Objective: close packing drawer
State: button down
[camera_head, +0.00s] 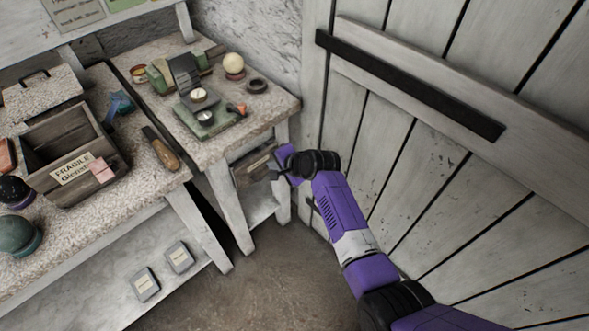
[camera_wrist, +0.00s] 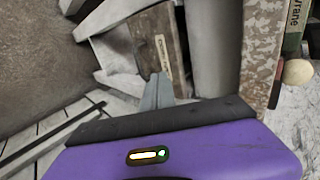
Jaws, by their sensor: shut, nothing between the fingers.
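The packing drawer (camera_head: 248,170) is a brown wooden drawer under the top of the small table at the right. Its front, with a pale label, shows in the wrist view (camera_wrist: 148,38). My gripper (camera_head: 273,174) is beside the drawer's right end, with its fingers shut and empty. In the wrist view the closed fingertips (camera_wrist: 157,78) point at the drawer front just below the label. I cannot tell whether they touch it. How far the drawer stands out is hard to tell; my gripper hides part of its right side.
The small table (camera_head: 219,146) carries a scale (camera_head: 205,110), a pale sphere (camera_head: 233,64) and a dark ring (camera_head: 257,86). A larger bench with a wooden FRAGILE box (camera_head: 96,180) stands at left. A plank door (camera_head: 400,150) is close on the right. The floor in front is clear.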

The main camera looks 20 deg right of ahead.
jog(key=p+v, duration=0.1)
jog(key=v, duration=0.8)
jog(key=shift+s+r, duration=0.15)
jog(key=shift+r, duration=0.1)
notch_tip(320, 180, up, 5)
jog(key=w+d+n+t+h, duration=0.1)
jog(key=w+d+n+t, duration=0.1)
jog(key=w+t, duration=0.1)
jog(key=s+d+r+n+t+h, duration=0.2)
jog(key=s+r+n+t, duration=0.15)
jog(key=s, duration=0.25)
jog(key=s+a+r+n, duration=0.1)
jog(key=s+r+n, duration=0.1)
jog(key=s, duration=1.1)
jog(key=s+a+r+n, duration=0.2)
jog(key=s+n, duration=0.2)
jog(key=s, duration=1)
jog(key=s+a+r+n, duration=0.1)
jog(key=s+r+n, duration=0.1)
jog(key=s, duration=1.2)
jog(key=shift+s+a+r+n+g, duration=0.15)
jog(key=shift+s+a+n+g, duration=0.1)
jog(key=shift+n+g, duration=0.15)
